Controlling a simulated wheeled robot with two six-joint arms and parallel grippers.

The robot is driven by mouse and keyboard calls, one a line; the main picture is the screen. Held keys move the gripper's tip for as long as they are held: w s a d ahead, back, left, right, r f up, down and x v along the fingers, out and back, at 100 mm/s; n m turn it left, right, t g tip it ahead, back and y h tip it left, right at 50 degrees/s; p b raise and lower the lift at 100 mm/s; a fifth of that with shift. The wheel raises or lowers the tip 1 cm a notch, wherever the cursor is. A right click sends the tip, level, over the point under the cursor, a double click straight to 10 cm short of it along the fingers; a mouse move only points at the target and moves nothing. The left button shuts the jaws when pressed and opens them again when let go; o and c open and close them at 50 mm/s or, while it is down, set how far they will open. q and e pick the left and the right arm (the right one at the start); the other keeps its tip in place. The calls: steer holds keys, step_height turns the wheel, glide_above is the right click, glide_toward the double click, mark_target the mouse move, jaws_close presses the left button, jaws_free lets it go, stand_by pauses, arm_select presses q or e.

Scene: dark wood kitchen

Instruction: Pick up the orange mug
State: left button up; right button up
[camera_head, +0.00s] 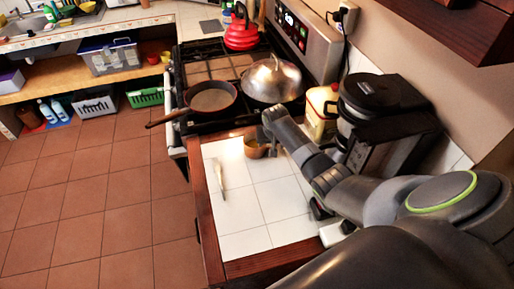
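A small orange-brown mug (254,150) stands on the white tiled counter, near the stove's front edge. My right arm reaches in from the lower right, and my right gripper (267,136) is right at the mug, covering its right and upper part. The fingers are dark and small here, so I cannot tell whether they are open or shut, or whether they touch the mug. My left gripper is not in view.
A whitish elongated object (220,178) lies on the counter left of the mug. A black coffee machine (385,100) and a pale yellow jug (319,108) stand to the right. Behind is the stove with a frying pan (211,98), a lidded pan (272,80) and a red kettle (241,35). The front tiles are clear.

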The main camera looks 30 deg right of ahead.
steer(key=c, duration=1.1)
steer(key=shift+r, duration=0.2)
